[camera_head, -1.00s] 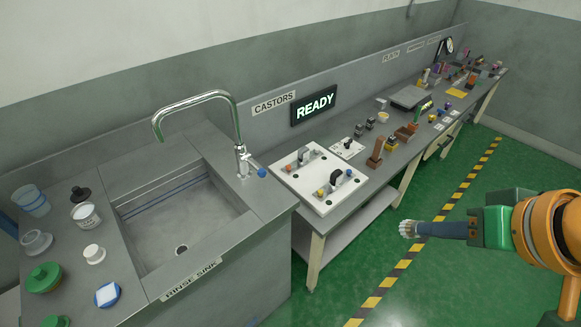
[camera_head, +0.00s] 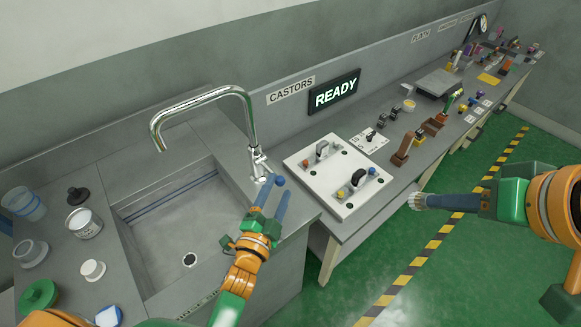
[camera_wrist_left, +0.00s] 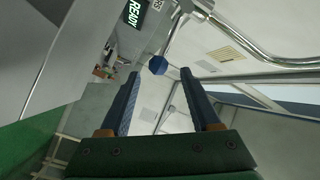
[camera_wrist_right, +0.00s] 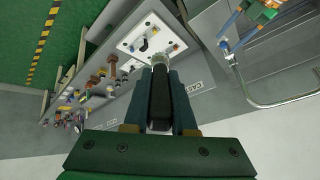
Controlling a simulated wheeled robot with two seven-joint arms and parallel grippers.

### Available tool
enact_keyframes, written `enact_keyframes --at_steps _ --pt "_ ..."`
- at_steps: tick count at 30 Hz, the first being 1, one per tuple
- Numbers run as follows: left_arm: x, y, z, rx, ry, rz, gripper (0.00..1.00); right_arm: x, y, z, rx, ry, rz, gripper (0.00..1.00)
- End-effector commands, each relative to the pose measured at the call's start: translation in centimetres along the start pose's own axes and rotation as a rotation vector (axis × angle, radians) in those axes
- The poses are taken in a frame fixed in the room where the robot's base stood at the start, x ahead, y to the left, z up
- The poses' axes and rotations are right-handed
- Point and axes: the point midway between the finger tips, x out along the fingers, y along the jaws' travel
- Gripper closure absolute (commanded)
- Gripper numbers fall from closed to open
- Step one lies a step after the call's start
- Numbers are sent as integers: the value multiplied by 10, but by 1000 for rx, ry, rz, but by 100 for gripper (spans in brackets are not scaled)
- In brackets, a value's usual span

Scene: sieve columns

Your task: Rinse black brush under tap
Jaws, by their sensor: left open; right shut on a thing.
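The black brush is held in my right gripper (camera_wrist_right: 160,75), its black handle (camera_wrist_right: 160,103) between the fingers. Its pale bristles (camera_head: 418,201) point left over the floor in the head view, away from the sink. The chrome tap (camera_head: 205,97) arches over the rinse sink (camera_head: 165,235). My left gripper (camera_head: 272,193) is open and empty at the tap's blue knob (camera_head: 279,181). In the left wrist view the knob (camera_wrist_left: 157,65) appears between the two fingertips, with a gap on each side. No water stream shows at the spout.
Jars, lids and a blue-white sponge (camera_head: 108,317) stand left of the sink. A white board (camera_head: 339,176) with fixtures is on the bench right of the tap. A lit READY sign (camera_head: 334,92) stands behind it. The green floor at right is clear.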

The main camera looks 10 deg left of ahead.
Motion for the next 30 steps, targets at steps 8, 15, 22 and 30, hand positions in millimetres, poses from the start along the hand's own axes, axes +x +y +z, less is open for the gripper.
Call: enact_keyframes --at_steps 8,15,22,30 --pt "50 1 0 -1 0 0 36 1 0 1 0 0 0 100" --pt "61 0 0 -1 -1 1 36 2 0 1 0 0 0 100" --pt "61 1 0 -1 -1 1 50 2 0 1 0 0 0 100" --pt "61 1 0 -1 -1 1 100 2 0 1 0 0 0 100"
